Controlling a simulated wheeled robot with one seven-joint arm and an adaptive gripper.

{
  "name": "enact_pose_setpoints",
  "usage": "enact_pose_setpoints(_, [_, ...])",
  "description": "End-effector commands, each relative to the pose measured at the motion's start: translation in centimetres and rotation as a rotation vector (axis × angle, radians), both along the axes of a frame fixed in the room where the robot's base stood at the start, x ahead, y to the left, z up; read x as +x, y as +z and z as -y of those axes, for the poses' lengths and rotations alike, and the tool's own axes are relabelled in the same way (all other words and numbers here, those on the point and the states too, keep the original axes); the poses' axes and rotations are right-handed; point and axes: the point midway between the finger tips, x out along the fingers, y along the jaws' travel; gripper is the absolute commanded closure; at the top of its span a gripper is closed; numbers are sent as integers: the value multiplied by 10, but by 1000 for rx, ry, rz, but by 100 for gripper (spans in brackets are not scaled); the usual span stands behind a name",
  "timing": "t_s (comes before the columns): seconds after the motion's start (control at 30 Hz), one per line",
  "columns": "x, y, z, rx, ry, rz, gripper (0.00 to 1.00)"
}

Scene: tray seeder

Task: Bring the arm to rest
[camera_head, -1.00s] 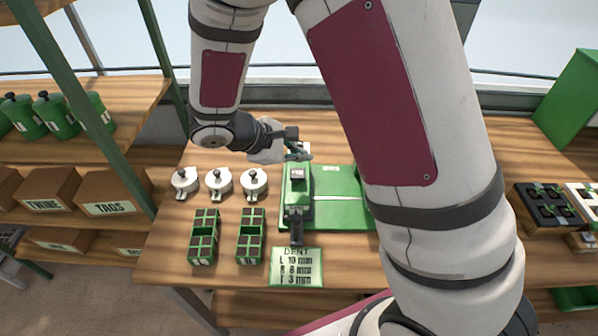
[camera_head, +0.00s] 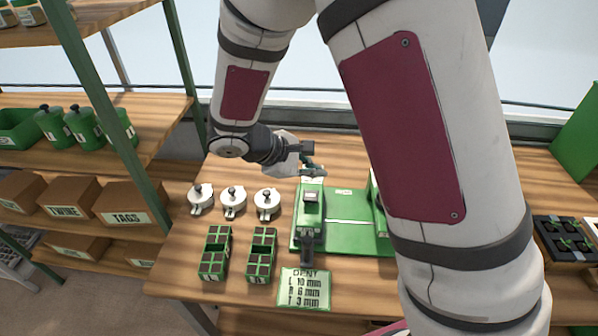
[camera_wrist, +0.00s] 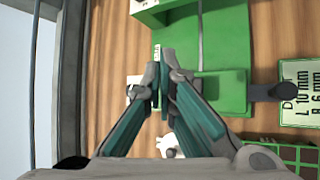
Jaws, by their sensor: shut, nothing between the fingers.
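My gripper (camera_head: 313,168) is over the back of the wooden bench, just behind the green seeder (camera_head: 345,236). In the wrist view my gripper (camera_wrist: 161,70) has its two teal fingers brought together at the tips, with nothing between them. The green seeder also shows beyond the fingers in the wrist view (camera_wrist: 225,92). My arm is raised and bent, and it hides the right part of the seeder and bench in the head view. Whether the fingertips touch the seeder cannot be told.
Three white lidded pots (camera_head: 233,201) stand left of the seeder. Two green cell trays (camera_head: 215,252) and a DENT sign (camera_head: 304,289) lie in front. A shelf post (camera_head: 105,110) rises at left. A black tray (camera_head: 565,240) with seedlings sits at right.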

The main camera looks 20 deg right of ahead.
Motion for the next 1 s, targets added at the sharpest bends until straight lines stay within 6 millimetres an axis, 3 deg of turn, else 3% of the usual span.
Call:
enact_pose_setpoints(0.17, [0, 1, 0, 1, -2, 1, 100])
enact_pose_setpoints(0.37, [-15, 31, 11, 63, -91, 51, 100])
enact_pose_setpoints(0.7, [-77, 107, 31, 310, -364, 212, 100])
enact_pose_setpoints(1.0, [-134, 155, 30, 566, -559, 371, 100])
